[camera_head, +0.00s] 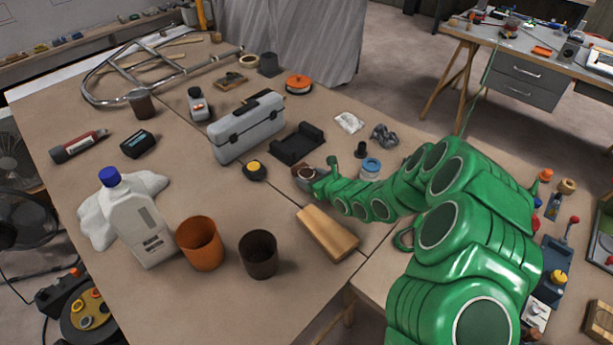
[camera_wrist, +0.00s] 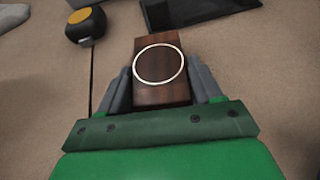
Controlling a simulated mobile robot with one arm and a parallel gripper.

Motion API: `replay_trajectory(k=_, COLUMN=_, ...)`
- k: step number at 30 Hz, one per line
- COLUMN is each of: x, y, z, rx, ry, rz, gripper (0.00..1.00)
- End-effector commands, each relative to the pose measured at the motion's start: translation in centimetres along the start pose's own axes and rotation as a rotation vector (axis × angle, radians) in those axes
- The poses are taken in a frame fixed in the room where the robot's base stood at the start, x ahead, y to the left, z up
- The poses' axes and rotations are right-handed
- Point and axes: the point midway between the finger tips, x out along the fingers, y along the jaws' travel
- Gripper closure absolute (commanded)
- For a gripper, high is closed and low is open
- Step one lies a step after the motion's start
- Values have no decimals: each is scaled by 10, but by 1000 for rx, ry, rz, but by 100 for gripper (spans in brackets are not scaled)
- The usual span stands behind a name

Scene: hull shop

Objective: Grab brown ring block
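The brown ring block (camera_wrist: 160,88) is a dark wooden block with a white ring on its face. In the wrist view it sits between the two grey fingers of my gripper (camera_wrist: 160,75), one close along each side. I see no clear gap, but whether the fingers press on it cannot be told. In the head view the block (camera_head: 304,172) is small and partly hidden at the tip of my green arm, where my gripper (camera_head: 312,178) meets it. Whether it rests on the table or is lifted is unclear.
A black tape measure with a yellow disc (camera_head: 254,170) lies left of the block. A black tray (camera_head: 297,144) and grey toolbox (camera_head: 247,126) stand behind. A wooden plank (camera_head: 327,232) lies in front. A blue tape roll (camera_head: 371,167) is to the right, near my arm.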

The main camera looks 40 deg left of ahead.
Motion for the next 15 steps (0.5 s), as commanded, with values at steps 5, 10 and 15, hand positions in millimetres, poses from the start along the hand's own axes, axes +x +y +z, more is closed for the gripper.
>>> replay_trajectory(k=5, x=0, y=0, z=0, rx=0, ry=1, rz=0, gripper=64)
replay_trajectory(k=10, x=0, y=0, z=0, rx=0, ry=0, rz=0, gripper=69)
replay_trajectory(k=15, x=-1, y=0, z=2, rx=0, ry=0, rz=0, gripper=69)
